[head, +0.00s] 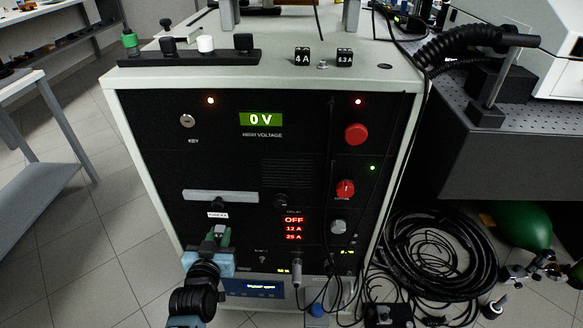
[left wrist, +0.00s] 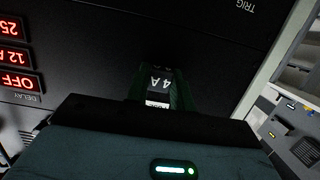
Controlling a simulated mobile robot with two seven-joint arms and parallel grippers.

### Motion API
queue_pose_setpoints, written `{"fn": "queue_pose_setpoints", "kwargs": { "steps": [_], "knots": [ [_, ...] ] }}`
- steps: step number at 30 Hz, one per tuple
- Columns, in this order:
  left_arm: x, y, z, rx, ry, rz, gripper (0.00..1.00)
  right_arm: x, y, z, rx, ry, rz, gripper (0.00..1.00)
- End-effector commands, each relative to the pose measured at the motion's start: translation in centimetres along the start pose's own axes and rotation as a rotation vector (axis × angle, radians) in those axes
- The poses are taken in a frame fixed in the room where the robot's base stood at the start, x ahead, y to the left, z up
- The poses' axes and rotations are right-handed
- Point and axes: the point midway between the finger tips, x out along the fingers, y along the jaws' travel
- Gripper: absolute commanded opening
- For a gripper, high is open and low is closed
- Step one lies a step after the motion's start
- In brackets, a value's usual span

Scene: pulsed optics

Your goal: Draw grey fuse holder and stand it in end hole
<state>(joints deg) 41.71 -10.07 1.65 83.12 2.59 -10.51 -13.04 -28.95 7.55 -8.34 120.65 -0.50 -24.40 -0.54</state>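In the head view my left gripper (head: 217,240) is at the lower left of the black cabinet front, just under a small white fuse label. In the left wrist view a dark block marked 4 A (left wrist: 154,78) lies straight ahead of the gripper body, with dark green surfaces on both sides. I cannot tell whether the fingers press on it, and its grey colour is not clear. A black rack (head: 188,57) on the cabinet top carries a green piece (head: 130,41), a white piece (head: 205,44) and two black ones. My right gripper does not show.
Above the gripper, a grey handle bar (head: 220,197) crosses the panel. Red knobs (head: 356,134), displays and hanging cables are to the right. Two black blocks marked 4 A (head: 302,56) and 6.3 A (head: 344,57) stand right of the rack. Coiled black cable (head: 440,255) lies on the floor.

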Motion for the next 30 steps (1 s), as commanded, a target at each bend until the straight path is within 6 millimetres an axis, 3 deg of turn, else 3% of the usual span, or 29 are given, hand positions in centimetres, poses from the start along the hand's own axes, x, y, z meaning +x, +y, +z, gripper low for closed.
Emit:
{"fn": "queue_pose_setpoints", "kwargs": {
  "steps": [1,5,30],
  "knots": [
    [0.0,0.0,0.0,0.0,0.0,0.0,0.16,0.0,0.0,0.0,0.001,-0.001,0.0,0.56],
    [0.0,0.0,0.0,0.0,0.0,0.0,0.0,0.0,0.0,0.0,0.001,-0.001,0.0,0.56],
    [-2.4,0.0,0.5,0.0,0.0,0.0,0.0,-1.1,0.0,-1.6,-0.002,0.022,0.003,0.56]
  ]
}}
